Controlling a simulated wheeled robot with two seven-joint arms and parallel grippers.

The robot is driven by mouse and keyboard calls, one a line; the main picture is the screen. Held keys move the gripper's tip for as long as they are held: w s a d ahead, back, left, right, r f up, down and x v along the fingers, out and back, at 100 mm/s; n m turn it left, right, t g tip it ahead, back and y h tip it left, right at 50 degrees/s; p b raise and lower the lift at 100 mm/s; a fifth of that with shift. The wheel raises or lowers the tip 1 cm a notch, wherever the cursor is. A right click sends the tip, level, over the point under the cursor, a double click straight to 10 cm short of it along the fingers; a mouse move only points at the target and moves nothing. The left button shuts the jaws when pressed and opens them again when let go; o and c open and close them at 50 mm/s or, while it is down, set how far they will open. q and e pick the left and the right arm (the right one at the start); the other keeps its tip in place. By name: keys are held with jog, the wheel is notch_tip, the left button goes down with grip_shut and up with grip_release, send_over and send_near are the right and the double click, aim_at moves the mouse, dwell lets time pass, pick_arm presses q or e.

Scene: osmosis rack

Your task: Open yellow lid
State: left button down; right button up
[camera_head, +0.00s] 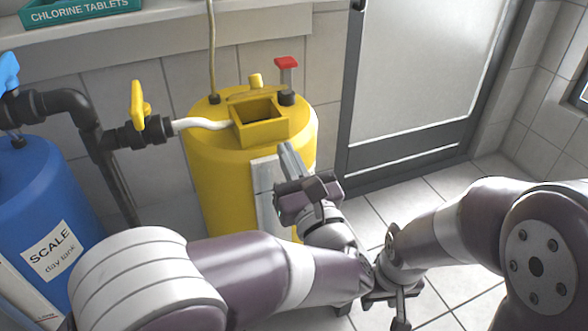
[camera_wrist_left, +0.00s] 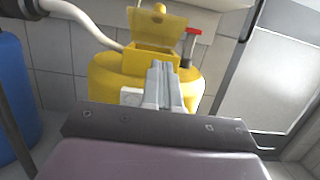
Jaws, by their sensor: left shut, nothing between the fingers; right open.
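A yellow tank (camera_head: 212,165) stands against the tiled wall, with a raised square yellow hatch (camera_head: 262,133) on top. The hatch is open and its dark inside shows. The yellow lid (camera_wrist_left: 157,28) stands tipped up at the back of the hatch, with a round knob on it. In the head view the lid (camera_head: 250,93) shows as a thin edge with the knob above. My left gripper (camera_head: 286,150) is shut and empty, just in front of the hatch; its fingers (camera_wrist_left: 164,72) point at the hatch front. My right gripper (camera_head: 393,312) is open, low over the floor.
A red-topped fitting (camera_head: 287,66) rises right of the hatch. A white hose (camera_head: 200,124) and yellow-handled valve (camera_head: 138,103) lie to the left, beside a blue tank (camera_head: 30,190). A grey door (camera_head: 425,75) stands behind right. Tiled floor is free at right.

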aim_at(253, 86)
pick_arm(q)
jog(key=b+x, duration=0.1)
jog(key=x, duration=0.4)
jog(key=shift+w+a, duration=0.15)
jog(key=shift+w, duration=0.25)
jog(key=shift+w+a+r, duration=0.15)
jog(key=shift+w+r, duration=0.35)
jog(key=shift+r, duration=0.4)
jog(key=shift+w+a+r, duration=0.1)
jog(key=shift+w+r, duration=0.4)
jog(key=shift+r, duration=0.4)
pick_arm(e)
jog(key=shift+f, duration=0.85)
